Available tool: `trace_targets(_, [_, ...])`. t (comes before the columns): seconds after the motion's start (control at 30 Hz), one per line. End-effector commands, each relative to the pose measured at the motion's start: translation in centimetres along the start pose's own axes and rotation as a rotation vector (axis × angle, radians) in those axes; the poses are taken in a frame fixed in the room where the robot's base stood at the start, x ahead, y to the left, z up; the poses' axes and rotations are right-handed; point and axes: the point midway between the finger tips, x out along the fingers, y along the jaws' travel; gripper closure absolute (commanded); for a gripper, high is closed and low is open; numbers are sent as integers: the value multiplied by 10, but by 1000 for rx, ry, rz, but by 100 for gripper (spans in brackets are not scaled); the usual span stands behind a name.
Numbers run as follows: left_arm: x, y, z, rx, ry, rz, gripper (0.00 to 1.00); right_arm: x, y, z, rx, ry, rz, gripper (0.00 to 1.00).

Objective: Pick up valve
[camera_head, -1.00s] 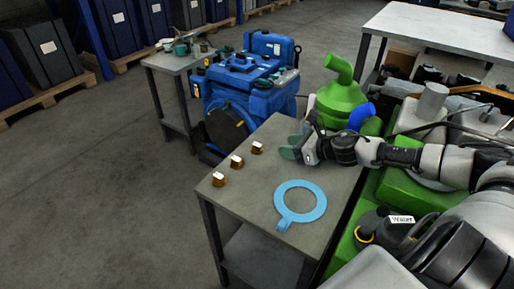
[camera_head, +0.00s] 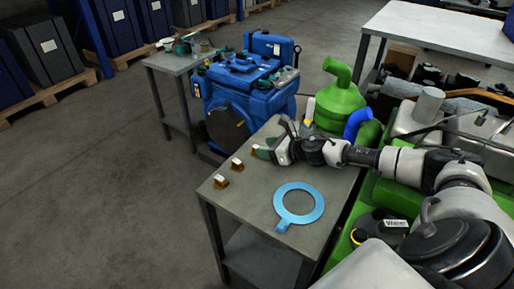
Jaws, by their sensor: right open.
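Two small brown blocks with white tops, (camera_head: 221,181) and (camera_head: 237,164), stand apart in a row on the grey table; which part of them is the valve is too small to tell. My right gripper (camera_head: 267,150) reaches in from the right, low over the table. Its greenish fingertips are open at the third block; I cannot tell whether they touch it. My left gripper is not in view.
A light blue ring with a tab (camera_head: 297,222) lies flat near the table's front. The grey table top (camera_head: 250,198) is bare between the ring and blocks. A blue engine (camera_head: 245,95) stands behind the table, and a green housing (camera_head: 340,105) stands behind my right arm.

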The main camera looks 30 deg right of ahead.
Motion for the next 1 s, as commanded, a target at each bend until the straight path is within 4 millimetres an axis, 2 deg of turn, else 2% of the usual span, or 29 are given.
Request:
trace_targets(0.1, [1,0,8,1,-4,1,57,16,1,2,2,-3,0,51])
trace_targets(0.2, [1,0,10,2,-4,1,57,23,1,1,1,-1,0,51])
trace_targets(0.47, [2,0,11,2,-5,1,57,24,1,0,0,1,0,51])
trace_targets(0.77, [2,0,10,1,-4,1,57,24,1,0,0,0,0,97])
trace_targets(0.8, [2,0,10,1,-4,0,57,24,1,0,0,0,0,100])
trace_targets(1.0, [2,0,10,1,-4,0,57,24,1,1,0,0,0,100])
